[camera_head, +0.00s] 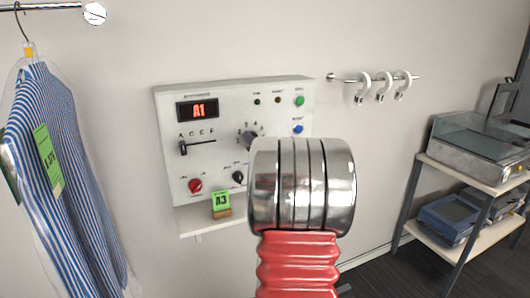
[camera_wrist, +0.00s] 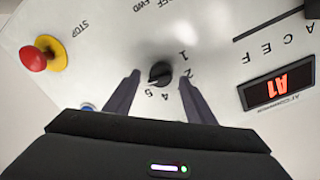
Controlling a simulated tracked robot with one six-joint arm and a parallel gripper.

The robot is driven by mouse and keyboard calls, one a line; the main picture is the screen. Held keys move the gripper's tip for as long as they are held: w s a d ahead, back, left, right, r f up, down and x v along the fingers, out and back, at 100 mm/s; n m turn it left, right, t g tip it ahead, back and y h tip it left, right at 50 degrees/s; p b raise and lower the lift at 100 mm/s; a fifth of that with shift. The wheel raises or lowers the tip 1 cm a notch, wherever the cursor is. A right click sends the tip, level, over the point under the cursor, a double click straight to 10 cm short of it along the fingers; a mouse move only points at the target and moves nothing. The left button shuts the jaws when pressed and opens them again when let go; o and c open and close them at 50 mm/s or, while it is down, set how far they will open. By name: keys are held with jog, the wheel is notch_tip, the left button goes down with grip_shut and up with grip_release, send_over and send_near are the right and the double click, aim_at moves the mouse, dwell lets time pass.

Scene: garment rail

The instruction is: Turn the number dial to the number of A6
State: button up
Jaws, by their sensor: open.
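The white control panel (camera_head: 225,88) is on the wall, and its display (camera_head: 197,110) reads A1 in red. The number dial (camera_head: 250,140) is black and partly hidden by my arm in the head view. In the wrist view the dial (camera_wrist: 160,73) sits between the open fingertips of my gripper (camera_wrist: 160,85), with numbers 1, 2, 4 and 5 readable around it, upside down. I cannot tell whether the fingers touch it. The letter slider (camera_head: 183,148) stands at the left end of its slot, by A. My gripper is hidden in the head view.
A red stop button (camera_wrist: 33,58) and a blue button (camera_wrist: 88,107) lie near the dial. A green A3 card (camera_head: 221,202) stands on the small shelf below the panel. A striped shirt (camera_head: 75,160) hangs left; hooks (camera_head: 384,90) and a rack (camera_head: 455,215) are right.

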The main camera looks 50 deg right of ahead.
jog(key=v, duration=1.2)
jog(key=shift+s+a, duration=0.25)
jog(key=shift+s, duration=0.1)
jog(key=shift+f, duration=0.1)
jog(key=w+a+f+n+g+y, duration=0.1)
jog(key=w+a+n+g+y, duration=0.15)
jog(key=a, duration=0.85)
jog(key=w+a+f+n+g+y, duration=0.1)
jog(key=w+a+n, duration=0.15)
jog(key=a, duration=0.95)
jog(key=s+a+f+n+g+y, duration=0.1)
jog(key=s+a+f+n+y, duration=0.1)
jog(key=s+a, duration=0.3)
jog(key=s+a+f+n+g+y, duration=0.2)
jog(key=s+a+f+n, duration=0.2)
jog(key=a, duration=0.9)
jog(key=s+a+f+n+g+y, duration=0.2)
jog(key=s+a, duration=0.4)
jog(key=a, duration=0.3)
jog(key=shift+a+f+n, duration=0.2)
jog(key=shift+f+n, duration=0.3)
jog(key=shift+n, duration=0.3)
jog(key=shift+y, duration=0.25)
